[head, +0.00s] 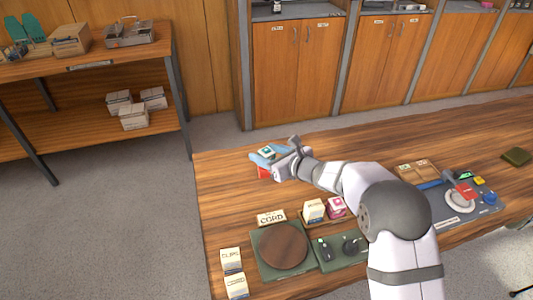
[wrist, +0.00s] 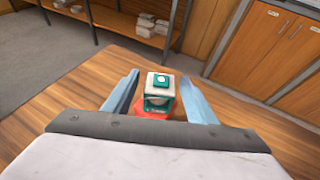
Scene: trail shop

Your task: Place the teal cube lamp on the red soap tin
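The teal cube lamp (wrist: 159,88), with a pale top and a teal button, sits between my gripper's fingers in the wrist view. The red soap tin (wrist: 150,121) shows directly beneath it, and the lamp appears to rest upright on it. In the head view, the lamp (head: 267,153) shows above the red tin (head: 263,172) near the table's far left corner. My gripper (wrist: 160,97) is open, its two blue fingers standing apart from the lamp on both sides. My gripper hides part of the tin in both views.
The wooden table (head: 228,190) has bare room at its left edge. Nearer me are a round brown disc (head: 283,245) on a green base, a "CORD" card (head: 271,217) and small boxes (head: 314,210). A grey-blue panel (head: 458,212) lies at the right. A shelf (head: 130,55) stands beyond.

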